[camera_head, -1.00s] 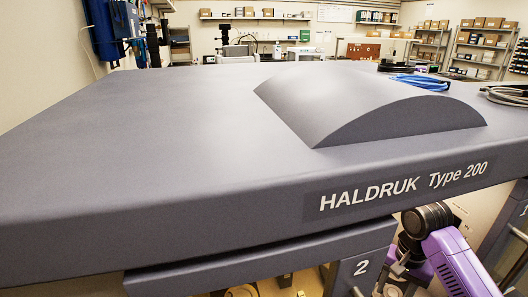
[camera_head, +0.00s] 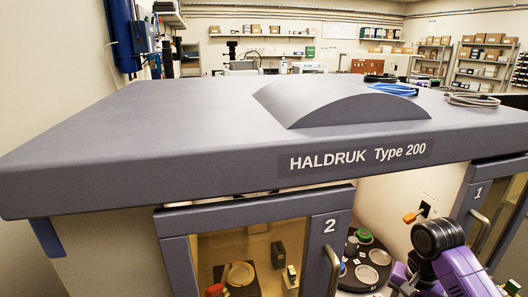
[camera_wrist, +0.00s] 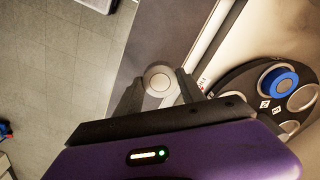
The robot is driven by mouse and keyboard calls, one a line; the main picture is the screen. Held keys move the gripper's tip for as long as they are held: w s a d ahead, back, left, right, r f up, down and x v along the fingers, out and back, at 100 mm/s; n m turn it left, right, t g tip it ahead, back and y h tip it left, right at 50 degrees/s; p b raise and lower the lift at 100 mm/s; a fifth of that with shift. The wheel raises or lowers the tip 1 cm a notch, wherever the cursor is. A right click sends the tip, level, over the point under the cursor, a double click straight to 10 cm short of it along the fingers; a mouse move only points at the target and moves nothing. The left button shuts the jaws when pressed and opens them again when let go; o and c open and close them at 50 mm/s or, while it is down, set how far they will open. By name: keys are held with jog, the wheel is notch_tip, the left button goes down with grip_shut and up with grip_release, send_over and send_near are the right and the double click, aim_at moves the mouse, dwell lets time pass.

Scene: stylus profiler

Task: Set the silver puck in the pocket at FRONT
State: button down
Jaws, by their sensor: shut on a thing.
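In the wrist view, my gripper (camera_wrist: 158,88) is shut on the silver puck (camera_wrist: 158,79), a round pale disc with a raised ring, held between the two dark fingertips. My gripper is apart from the plate. In the head view, the plate (camera_head: 352,284) shows between the doors, partly behind door 2's frame. My fingertips and the held puck are not clear there. I cannot tell which pocket is FRONT.
The grey HALDRUK Type 200 top (camera_head: 180,130) overhangs the bay. Windowed door 2 (camera_head: 328,245), with a handle, stands left of the plate; door 1 (camera_head: 478,195) stands right. An orange knob (camera_head: 410,217) is on the back wall.

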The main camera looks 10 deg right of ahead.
jog(key=shift+w+f, duration=0.25)
jog(key=shift+f, duration=0.4)
jog(key=shift+s+f+b, duration=0.15)
jog(key=shift+f+b, duration=0.45)
jog(key=shift+b, duration=0.3)
notch_tip(320, 180, down, 5)
jog(key=b, duration=0.5)
jog(key=shift+d, duration=0.1)
